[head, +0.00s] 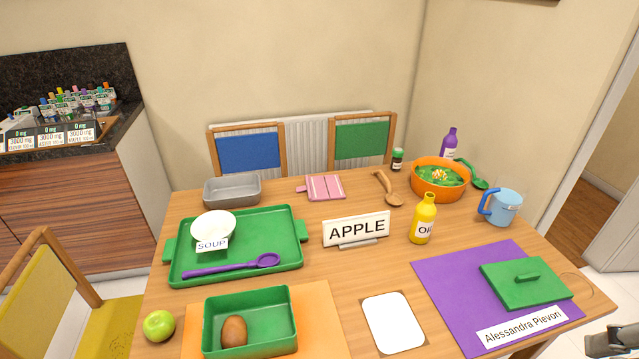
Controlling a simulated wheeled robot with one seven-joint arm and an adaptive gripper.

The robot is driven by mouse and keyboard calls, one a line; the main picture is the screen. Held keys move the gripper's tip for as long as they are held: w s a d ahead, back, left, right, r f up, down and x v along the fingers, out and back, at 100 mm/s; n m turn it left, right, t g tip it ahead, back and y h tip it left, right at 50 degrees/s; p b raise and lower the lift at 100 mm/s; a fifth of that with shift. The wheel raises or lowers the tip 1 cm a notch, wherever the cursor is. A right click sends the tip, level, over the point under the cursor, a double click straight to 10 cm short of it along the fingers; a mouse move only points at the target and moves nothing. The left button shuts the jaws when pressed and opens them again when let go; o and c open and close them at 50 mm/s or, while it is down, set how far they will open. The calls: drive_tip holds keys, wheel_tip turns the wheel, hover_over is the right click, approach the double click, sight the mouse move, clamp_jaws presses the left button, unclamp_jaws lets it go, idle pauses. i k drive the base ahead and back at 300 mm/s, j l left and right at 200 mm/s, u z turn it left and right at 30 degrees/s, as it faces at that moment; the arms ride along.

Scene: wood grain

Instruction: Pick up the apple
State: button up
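A green apple (159,325) sits near the left edge of the wooden table (360,275), close to the front. It stands to the left of the orange mat (322,318) and the green box on it. My gripper (540,347) is only partly in the head view, at the bottom right corner. It is far to the right of the apple, and its fingers are too cut off to tell open from shut.
A green box (277,308) holding a brown egg-shaped item (234,332) is right of the apple. A green tray (283,226) with a bowl and purple spoon lies behind. An "APPLE" sign (357,229) stands mid-table. A yellow oil bottle (423,220) is right of it.

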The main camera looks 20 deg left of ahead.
sight(160, 325)
drive_tip(key=u, duration=1.85)
